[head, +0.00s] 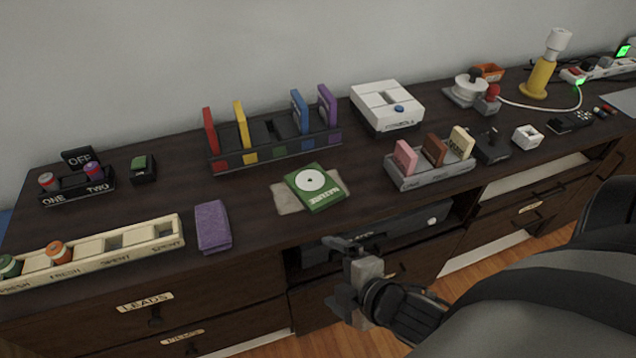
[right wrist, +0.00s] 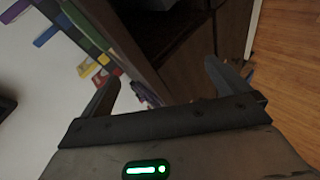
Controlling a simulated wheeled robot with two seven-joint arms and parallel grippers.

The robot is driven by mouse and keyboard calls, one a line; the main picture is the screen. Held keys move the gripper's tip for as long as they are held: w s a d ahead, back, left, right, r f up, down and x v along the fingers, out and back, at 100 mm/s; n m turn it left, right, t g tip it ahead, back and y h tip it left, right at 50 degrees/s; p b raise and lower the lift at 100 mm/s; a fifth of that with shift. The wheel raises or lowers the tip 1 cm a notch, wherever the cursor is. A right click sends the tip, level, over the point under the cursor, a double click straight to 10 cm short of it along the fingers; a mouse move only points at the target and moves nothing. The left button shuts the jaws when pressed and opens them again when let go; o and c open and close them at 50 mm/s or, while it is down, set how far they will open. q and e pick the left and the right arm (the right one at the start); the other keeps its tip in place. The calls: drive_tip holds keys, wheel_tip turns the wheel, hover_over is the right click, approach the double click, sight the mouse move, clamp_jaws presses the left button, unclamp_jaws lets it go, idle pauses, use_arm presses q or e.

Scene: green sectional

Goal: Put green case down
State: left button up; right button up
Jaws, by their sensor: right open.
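The green case (head: 318,195), with a white disc on its cover and the word NATURE, lies flat on a tan cloth (head: 287,201) near the dresser's front edge. My right gripper (head: 345,272) is open in front of the dresser, below its top and apart from the case. The right wrist view shows its two spread fingers (right wrist: 163,85) with nothing held between them. My left gripper is out of view.
Behind the case stands a dark rack (head: 278,152) with red, yellow, blue and purple cases; its green-marked slot is empty. A white console (head: 387,103) stands behind right. A grey holder (head: 430,175) is to the right, a purple cloth (head: 212,227) to the left.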

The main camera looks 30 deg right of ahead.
drive_tip(key=w+d+r+n+t+h, duration=0.1)
drive_tip(key=d+r+n, duration=0.3)
drive_tip(key=n, duration=0.7)
drive_tip(key=n+t+p, duration=0.1)
drive_tip(key=n, duration=0.9)
approach(317, 188)
drive_tip(key=w, duration=0.1)
drive_tip(key=w+f, duration=0.2)
drive_tip(key=shift+a+f, duration=0.15)
drive_tip(key=shift+a, duration=0.1)
drive_tip(key=shift+d+r+x, duration=0.15)
drive_tip(key=shift+r+x, duration=0.05)
drive_tip(key=shift+x, duration=1.15)
drive_tip(key=shift+d+r+x, duration=0.1)
drive_tip(key=shift+r+x, duration=0.1)
drive_tip(key=shift+x, duration=1.15)
drive_tip(key=shift+w, duration=0.15)
drive_tip(key=shift+c, duration=0.3)
drive_tip(key=c, duration=1)
drive_tip(key=shift+o, duration=0.2)
drive_tip(key=shift+r, duration=0.2)
